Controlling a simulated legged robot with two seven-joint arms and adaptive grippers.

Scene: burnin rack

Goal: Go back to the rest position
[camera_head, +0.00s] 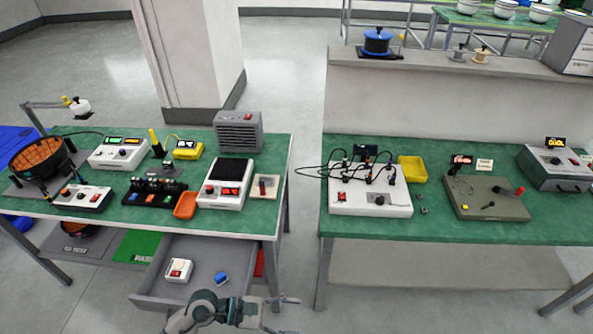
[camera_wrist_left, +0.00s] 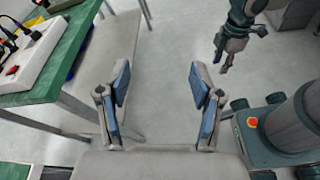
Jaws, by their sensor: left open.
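My left gripper (camera_head: 287,315) is at the bottom of the head view, in front of the gap between the two tables. In the left wrist view my left gripper (camera_wrist_left: 159,85) has its two blue-padded fingers wide apart, with only grey floor between them. It holds nothing. My right gripper (camera_wrist_left: 226,60) shows at the upper right of the left wrist view, hanging clear of the tables. Its fingers are too small and overlapped to tell how far apart they are. It is out of the head view.
The left green table (camera_head: 130,208) and right green table (camera_head: 450,229) hold several instruments. An open grey drawer (camera_head: 205,252) juts from the left table, with a white switch box (camera_head: 178,269) and a blue block (camera_head: 221,278) inside, close to my left arm. Floor lies between the tables.

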